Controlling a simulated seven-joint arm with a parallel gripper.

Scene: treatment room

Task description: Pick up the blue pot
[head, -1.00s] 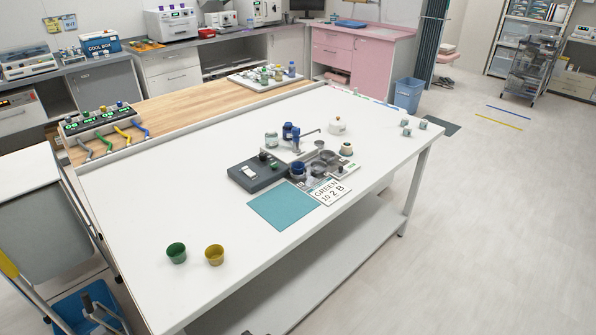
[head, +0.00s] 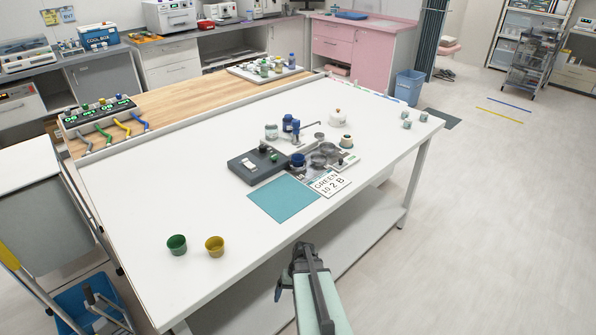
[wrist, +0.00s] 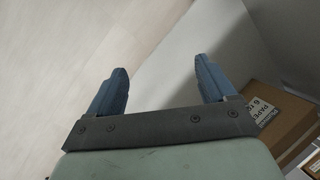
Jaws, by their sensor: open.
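A small blue pot (head: 298,160) stands at the middle of the white table, just right of the dark grey device, among metal parts. Two more blue items, a taller one (head: 287,124) and one with a blue top (head: 295,133), stand behind it, so I cannot be sure which is meant. My gripper (wrist: 158,68) is open and empty in the wrist view, its two blue fingers apart over the floor. In the head view my arm (head: 318,296) is in front of the table's near edge, well short of the pot. The wrist view does not show the pot.
A green pot (head: 176,245) and a yellow pot (head: 214,246) stand at the front left of the table. A teal mat (head: 283,199) and a GREEN 10 2 B card (head: 329,184) lie before the cluster. Cardboard boxes (wrist: 277,115) show right in the wrist view.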

